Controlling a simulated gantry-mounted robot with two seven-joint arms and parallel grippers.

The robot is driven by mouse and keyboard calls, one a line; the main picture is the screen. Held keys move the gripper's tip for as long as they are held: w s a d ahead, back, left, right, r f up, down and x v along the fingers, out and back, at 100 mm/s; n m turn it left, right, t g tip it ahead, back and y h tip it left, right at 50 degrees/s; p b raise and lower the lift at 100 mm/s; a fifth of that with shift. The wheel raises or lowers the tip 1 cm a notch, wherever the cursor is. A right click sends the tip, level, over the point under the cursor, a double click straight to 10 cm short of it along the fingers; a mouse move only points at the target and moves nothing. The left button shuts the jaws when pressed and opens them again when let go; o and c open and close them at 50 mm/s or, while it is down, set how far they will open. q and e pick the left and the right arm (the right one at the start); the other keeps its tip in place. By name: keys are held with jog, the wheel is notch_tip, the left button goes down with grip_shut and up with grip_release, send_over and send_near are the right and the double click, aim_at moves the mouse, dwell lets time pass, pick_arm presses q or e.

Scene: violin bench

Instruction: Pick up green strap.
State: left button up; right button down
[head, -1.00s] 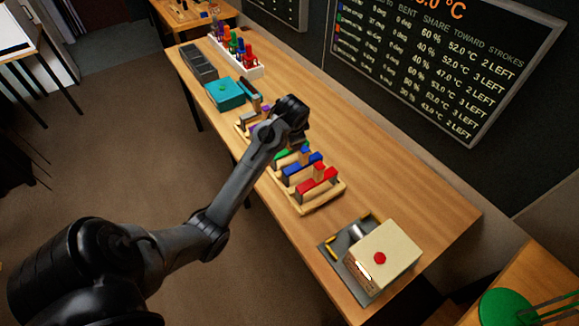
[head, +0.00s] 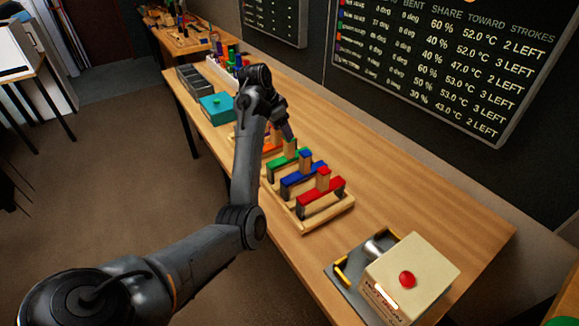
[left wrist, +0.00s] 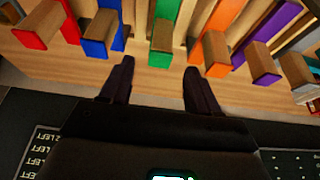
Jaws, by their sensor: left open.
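The green strap (head: 283,164) is a bar lying in a wooden rack (head: 322,221), beside the blue strap (head: 302,176). A wooden post with a green end stands at the green strap; it shows in the left wrist view (left wrist: 161,55). My left gripper (head: 290,138) is over the rack, close to the green strap. In the left wrist view the left gripper (left wrist: 155,76) is open and empty, its two fingers apart on either side of the green post's line, and I see no contact. My right gripper is not in view.
The red strap (head: 320,198) lies at the near end of the rack, and orange and purple ones (left wrist: 281,28) lie beyond the green. A teal box (head: 215,109) and a grey tray (head: 194,79) stand farther back. A cream box with a red button (head: 425,268) is nearer.

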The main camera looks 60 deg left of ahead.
aim_at(291, 145)
pick_arm(q)
jog(key=shift+b+x, duration=0.7)
jog(key=shift+x, duration=1.35)
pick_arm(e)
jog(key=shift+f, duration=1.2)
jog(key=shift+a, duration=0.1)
pick_arm(q)
jog(key=shift+b+x, duration=1)
jog(key=shift+x, duration=1.65)
jog(key=shift+a+r, duration=0.1)
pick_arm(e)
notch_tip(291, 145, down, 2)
pick_arm(q)
jog(key=shift+c, duration=0.3)
grip_shut()
